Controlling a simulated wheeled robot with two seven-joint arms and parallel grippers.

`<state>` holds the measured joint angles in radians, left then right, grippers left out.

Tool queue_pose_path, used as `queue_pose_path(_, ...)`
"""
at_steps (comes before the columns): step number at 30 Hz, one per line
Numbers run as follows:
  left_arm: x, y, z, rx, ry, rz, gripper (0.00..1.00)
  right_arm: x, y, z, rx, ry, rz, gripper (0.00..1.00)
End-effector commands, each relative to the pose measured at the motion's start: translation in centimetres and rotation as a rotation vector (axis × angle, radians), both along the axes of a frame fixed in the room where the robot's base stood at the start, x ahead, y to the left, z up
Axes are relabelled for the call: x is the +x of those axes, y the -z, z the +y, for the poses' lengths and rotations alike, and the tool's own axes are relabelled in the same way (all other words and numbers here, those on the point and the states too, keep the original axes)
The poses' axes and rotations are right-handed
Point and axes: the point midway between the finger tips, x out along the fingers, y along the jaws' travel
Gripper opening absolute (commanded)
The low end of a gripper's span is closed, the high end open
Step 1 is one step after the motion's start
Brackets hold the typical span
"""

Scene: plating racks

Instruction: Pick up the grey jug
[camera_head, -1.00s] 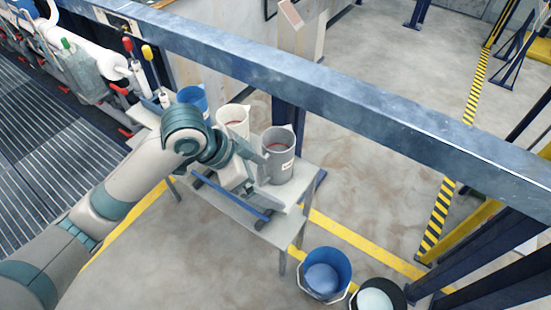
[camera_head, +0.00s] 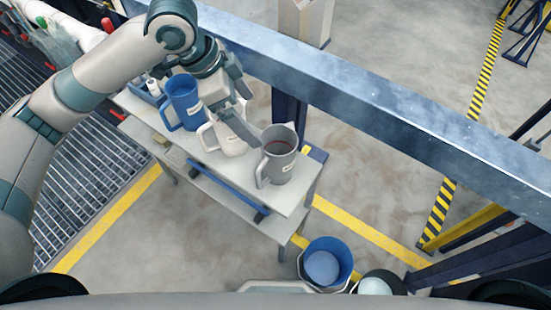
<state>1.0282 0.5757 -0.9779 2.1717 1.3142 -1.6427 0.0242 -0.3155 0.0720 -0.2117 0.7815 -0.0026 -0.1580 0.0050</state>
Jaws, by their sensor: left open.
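My left arm comes in from the left and reaches over the table. My left gripper (camera_head: 243,122) is open above and left of the grey jug, over the white jug (camera_head: 231,145), which it partly hides. I cannot tell whether a finger touches either jug. My right gripper is not in view.
A blue jug (camera_head: 184,107) stands on the table (camera_head: 205,160), left of the white one. A dark blue beam (camera_head: 340,88) runs behind the table, close to my gripper. A blue bucket (camera_head: 325,262) stands on the floor at the table's right.

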Motion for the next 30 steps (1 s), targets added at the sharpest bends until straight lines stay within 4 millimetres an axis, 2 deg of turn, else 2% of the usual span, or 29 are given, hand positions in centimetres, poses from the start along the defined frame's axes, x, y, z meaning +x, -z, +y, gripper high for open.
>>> queue_pose_path(8,0.1,1.0,-0.4,0.000,-0.001,0.001,0.95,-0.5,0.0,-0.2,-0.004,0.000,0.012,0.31)
queue_pose_path(17,0.3,5.4,-2.3,0.000,-0.001,0.005,0.95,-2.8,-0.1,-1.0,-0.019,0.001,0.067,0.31)
queue_pose_path(24,0.6,9.2,-3.9,0.000,-0.001,0.004,0.95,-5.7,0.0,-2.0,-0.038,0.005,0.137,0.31)
queue_pose_path(30,0.9,11.0,-4.6,-0.001,-0.001,0.000,0.95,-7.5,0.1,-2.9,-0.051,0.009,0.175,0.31)
